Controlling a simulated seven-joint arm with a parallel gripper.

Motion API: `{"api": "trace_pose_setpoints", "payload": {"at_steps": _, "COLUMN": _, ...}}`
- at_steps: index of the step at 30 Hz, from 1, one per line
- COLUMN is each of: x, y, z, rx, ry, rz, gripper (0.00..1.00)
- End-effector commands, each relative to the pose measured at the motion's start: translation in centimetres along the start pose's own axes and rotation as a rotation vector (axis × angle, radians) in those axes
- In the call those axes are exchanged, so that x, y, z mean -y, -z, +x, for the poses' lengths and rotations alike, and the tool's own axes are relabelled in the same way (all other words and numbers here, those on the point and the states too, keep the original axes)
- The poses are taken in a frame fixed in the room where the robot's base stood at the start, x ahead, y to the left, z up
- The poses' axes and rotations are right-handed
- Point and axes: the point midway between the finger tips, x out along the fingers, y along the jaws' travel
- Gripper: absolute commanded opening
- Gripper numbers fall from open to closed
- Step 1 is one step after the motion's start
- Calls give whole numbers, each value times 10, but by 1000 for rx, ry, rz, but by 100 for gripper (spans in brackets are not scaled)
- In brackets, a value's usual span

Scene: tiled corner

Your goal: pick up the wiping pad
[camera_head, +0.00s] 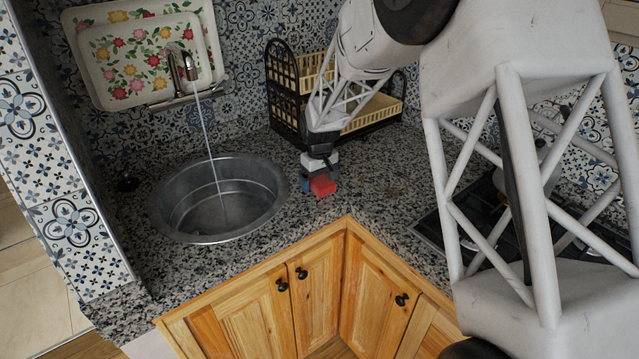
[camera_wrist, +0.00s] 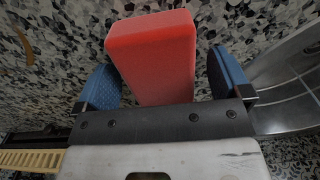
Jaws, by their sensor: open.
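The wiping pad is a red block (camera_wrist: 152,58) that stands out between the two blue fingers of my gripper (camera_wrist: 165,85) in the wrist view. Gaps show between the pad and both fingers, wider on the right. In the head view the red pad (camera_head: 323,185) is on or just over the speckled counter, right of the sink, with my gripper (camera_head: 314,180) directly at it. My gripper is open around the pad. The pad's far side and its contact with the counter are hidden.
A round metal sink (camera_head: 165,215) with running water lies to the left. A black and cream dish rack (camera_head: 281,85) stands behind my gripper. A black hob (camera_head: 432,228) is at the right, partly behind my arm.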

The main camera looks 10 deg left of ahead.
Motion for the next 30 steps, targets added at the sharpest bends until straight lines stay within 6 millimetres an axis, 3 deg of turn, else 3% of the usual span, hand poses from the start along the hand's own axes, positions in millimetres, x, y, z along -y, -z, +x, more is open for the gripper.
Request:
{"api": "trace_pose_setpoints", "payload": {"at_steps": 6, "x": 0, "y": 0, "z": 0, "rx": 0, "ry": 0, "rz": 0, "gripper": 94}}
{"api": "trace_pose_setpoints", "payload": {"at_steps": 16, "x": 0, "y": 0, "z": 0, "rx": 0, "ry": 0, "rz": 0, "gripper": 44}}
{"api": "trace_pose_setpoints", "payload": {"at_steps": 30, "x": 0, "y": 0, "z": -7, "rx": -1, "ry": 0, "rz": 0, "gripper": 43}}
